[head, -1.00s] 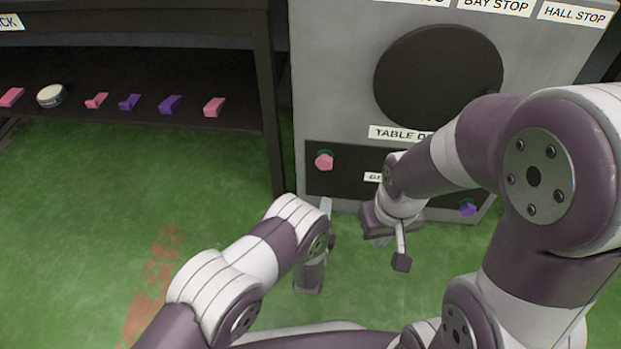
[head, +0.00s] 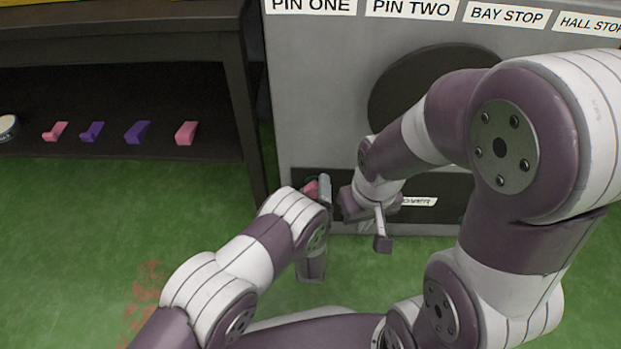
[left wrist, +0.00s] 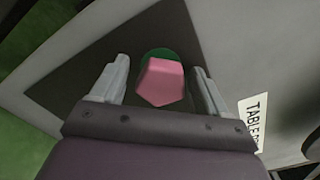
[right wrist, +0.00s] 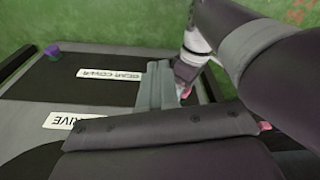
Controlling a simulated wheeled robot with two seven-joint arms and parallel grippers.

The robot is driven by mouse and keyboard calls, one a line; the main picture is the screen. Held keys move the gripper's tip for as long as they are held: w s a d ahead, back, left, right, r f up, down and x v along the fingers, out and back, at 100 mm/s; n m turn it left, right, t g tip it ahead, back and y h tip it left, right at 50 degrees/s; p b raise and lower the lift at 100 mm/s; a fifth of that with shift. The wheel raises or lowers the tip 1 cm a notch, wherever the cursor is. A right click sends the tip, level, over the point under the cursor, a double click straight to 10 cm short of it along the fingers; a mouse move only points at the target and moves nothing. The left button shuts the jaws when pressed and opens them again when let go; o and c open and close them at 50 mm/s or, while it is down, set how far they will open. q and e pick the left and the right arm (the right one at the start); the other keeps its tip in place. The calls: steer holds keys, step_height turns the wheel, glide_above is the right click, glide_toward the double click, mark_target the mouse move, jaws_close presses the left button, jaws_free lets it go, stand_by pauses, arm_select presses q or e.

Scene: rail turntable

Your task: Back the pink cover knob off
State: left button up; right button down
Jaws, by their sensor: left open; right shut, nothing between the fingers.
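The pink cover knob (head: 311,188) sits on the dark lower panel of the grey cabinet, partly hidden behind my left gripper in the head view. In the left wrist view the pink knob (left wrist: 161,82) has a green ring behind it and lies between the two fingers. My left gripper (left wrist: 160,85) is open, with a finger on each side of the knob and a gap showing on both sides. My right gripper (right wrist: 155,85) is shut and empty, in front of the panel to the right of the left gripper.
A purple knob (right wrist: 53,50) is at the panel's other end. The cabinet (head: 300,90) carries a dark disc (head: 400,90) above the panel. A dark shelf (head: 100,60) at left holds several pink and purple pieces. Green floor at left is open.

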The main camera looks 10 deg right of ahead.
arm_select(q)
steer(key=c, duration=0.9)
